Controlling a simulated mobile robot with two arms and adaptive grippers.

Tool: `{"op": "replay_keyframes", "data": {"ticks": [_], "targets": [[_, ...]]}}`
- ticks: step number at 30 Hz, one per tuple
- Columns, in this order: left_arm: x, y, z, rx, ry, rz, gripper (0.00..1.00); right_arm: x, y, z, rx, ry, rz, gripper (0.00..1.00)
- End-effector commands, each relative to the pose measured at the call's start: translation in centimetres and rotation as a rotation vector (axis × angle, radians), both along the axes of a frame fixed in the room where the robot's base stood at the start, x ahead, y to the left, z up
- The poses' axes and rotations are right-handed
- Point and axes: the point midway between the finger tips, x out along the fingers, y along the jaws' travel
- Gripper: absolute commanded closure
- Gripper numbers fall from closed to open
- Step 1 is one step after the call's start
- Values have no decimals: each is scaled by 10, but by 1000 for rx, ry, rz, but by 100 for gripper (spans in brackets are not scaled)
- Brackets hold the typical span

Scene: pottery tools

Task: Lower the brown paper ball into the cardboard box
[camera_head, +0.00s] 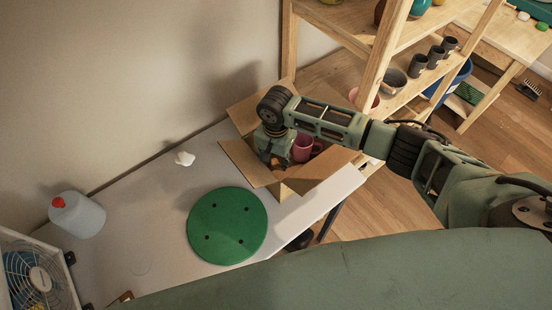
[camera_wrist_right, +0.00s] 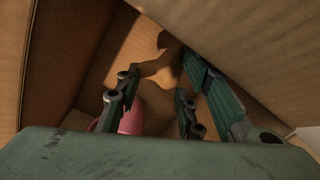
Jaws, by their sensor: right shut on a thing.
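The open cardboard box (camera_head: 248,163) stands at the far right end of the white table, its flaps spread outward. My right gripper (camera_head: 275,160) points down into the box. In the wrist view, its fingers (camera_wrist_right: 155,95) are inside the box walls (camera_wrist_right: 245,45). The gripper is shut on the brown paper ball (camera_wrist_right: 163,64), a crumpled brown shape at the fingertips. The ball is hard to tell from the cardboard, and I cannot tell whether it touches the bottom. My left gripper is not in view.
A pink mug (camera_head: 303,148) is in the box beside the gripper. A green disc (camera_head: 227,226), a white crumpled piece (camera_head: 184,158) and a red-capped jug (camera_head: 80,217) are on the table (camera_head: 150,215). A wooden shelf (camera_head: 375,60) stands close behind the box.

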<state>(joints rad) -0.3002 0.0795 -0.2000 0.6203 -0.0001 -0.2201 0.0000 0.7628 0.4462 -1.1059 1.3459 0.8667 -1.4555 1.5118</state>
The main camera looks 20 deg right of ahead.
Motion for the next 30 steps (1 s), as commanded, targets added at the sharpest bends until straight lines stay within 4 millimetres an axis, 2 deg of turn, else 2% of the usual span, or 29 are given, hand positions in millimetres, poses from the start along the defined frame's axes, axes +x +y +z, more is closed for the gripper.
{"op": "replay_keyframes", "data": {"ticks": [30], "targets": [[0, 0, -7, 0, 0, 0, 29, 0, 0, -16, 0, 0, 0, 75]]}}
